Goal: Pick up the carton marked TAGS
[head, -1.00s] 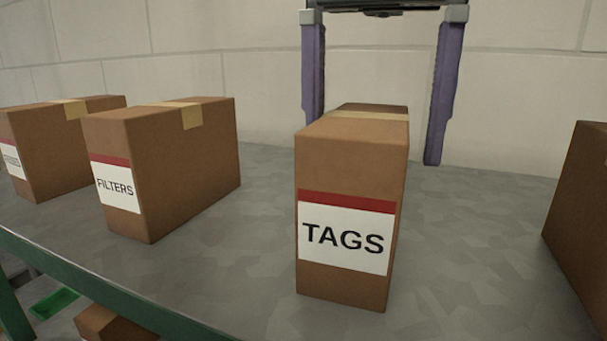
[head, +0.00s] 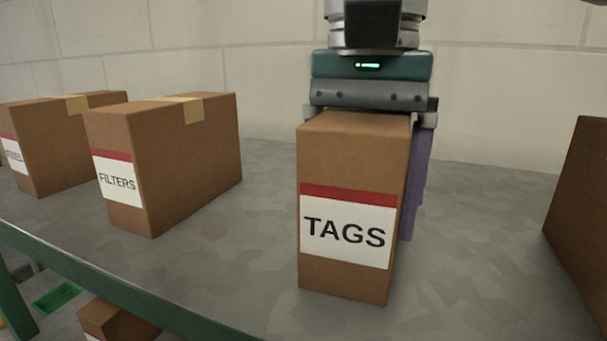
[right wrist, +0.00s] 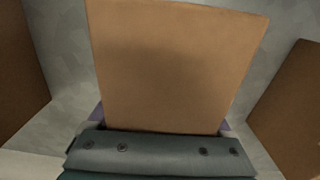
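The carton marked TAGS (head: 345,275) stands upright on the grey surface, a brown box with a white label and red stripe. Its top (right wrist: 175,60) fills the middle of the right wrist view. My right gripper (head: 370,185) is lowered over the carton's far part, fingers pointing down. A purple finger shows along the carton's right side; the other is mostly hidden behind the carton. In the right wrist view, purple shows just outside both carton edges. The fingers look spread around it; contact is not clear. My left gripper is not in view.
A FILTERS carton (head: 175,165) and another carton (head: 60,145) with a small label stand to the left. A brown carton (head: 580,205) stands close at the right. A green rail (head: 110,290) runs along the front edge; a pale wall is behind.

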